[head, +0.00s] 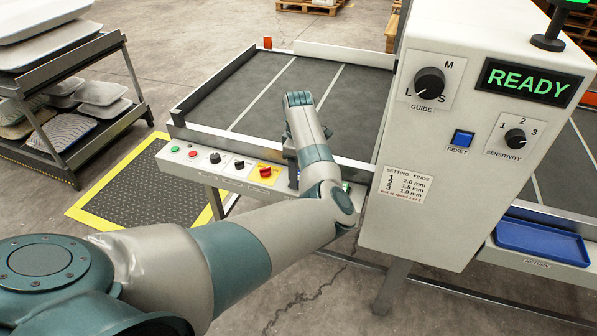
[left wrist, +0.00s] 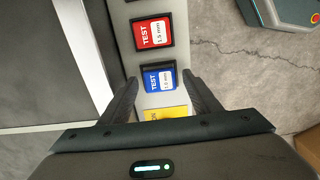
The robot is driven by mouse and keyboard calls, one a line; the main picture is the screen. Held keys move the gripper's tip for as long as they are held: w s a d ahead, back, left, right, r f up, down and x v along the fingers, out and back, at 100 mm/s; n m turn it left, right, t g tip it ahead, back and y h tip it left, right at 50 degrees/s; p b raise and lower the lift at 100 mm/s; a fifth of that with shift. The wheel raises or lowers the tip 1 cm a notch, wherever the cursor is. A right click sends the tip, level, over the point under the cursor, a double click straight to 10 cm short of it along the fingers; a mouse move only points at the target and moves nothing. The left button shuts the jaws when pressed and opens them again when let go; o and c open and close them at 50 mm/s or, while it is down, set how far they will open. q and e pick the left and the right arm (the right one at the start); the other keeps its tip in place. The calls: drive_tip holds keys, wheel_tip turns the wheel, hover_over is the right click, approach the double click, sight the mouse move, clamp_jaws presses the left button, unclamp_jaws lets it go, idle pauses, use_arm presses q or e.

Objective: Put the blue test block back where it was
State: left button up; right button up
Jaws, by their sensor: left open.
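The blue test block (left wrist: 160,78), labelled TEST, lies face up within a dark border on a pale strip in the left wrist view. My left gripper (left wrist: 161,80) is open, with one finger on each side of the block. I cannot tell whether either finger touches it. A red test block (left wrist: 152,33), marked TEST 1.5 mm, lies just beyond it in the same row. Part of a yellow label or block (left wrist: 165,113) shows nearer the palm. In the head view my arm hides the blue block and most of the gripper.
A control panel (head: 232,172) with buttons runs along the conveyor's (head: 255,90) front edge. A white machine housing (head: 455,150) showing READY stands close to the right of my arm. A blue tray (head: 542,242) sits at the right. A tray rack (head: 75,115) stands at the left.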

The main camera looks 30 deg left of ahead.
use_arm(q)
drive_tip(key=shift+r, duration=0.1)
wheel_tip(320, 180, up, 12)
drive_tip(key=b, duration=0.1)
use_arm(e)
drive_tip(key=shift+s+d+f+g, duration=0.65)
drive_tip(key=shift+s+d, duration=0.1)
drive_tip(key=shift+s, duration=0.15)
drive_tip(key=shift+w+h, duration=0.2)
drive_tip(key=shift+h, duration=0.1)
